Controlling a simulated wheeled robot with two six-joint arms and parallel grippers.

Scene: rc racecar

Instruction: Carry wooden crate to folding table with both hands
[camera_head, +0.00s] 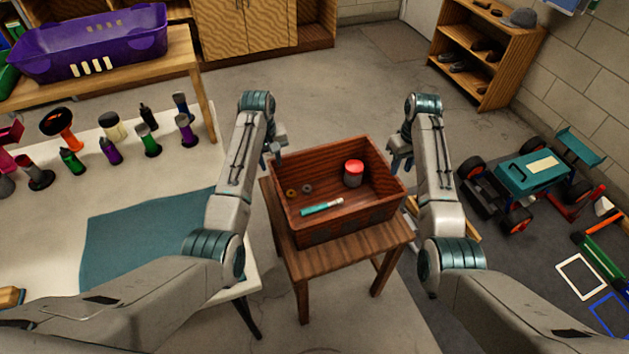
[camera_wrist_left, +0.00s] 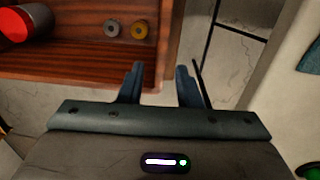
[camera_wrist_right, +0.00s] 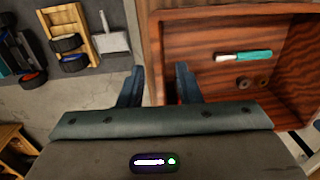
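The wooden crate (camera_head: 345,219) is reddish-brown and open-topped. It rests upright on a small wooden stool (camera_head: 378,241). Inside are a red-lidded jar (camera_head: 353,174), a teal-handled tool (camera_head: 321,207) and two small rings (camera_head: 298,190). My left gripper (camera_head: 275,150) is open at the crate's left end; its fingers (camera_wrist_left: 160,80) line up with the end wall in the left wrist view. My right gripper (camera_head: 399,158) is open at the right end; its fingers (camera_wrist_right: 158,82) straddle the wall line in the right wrist view. Contact cannot be told. The white-topped folding table (camera_head: 60,220) stands at left.
A teal mat (camera_head: 140,240) covers the table's near part, with several bottles and tools (camera_head: 110,150) behind it. A purple basket (camera_head: 90,45) sits on a bench. An RC car (camera_head: 525,175) and parts lie on the floor at right. A shelf (camera_head: 485,50) stands behind.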

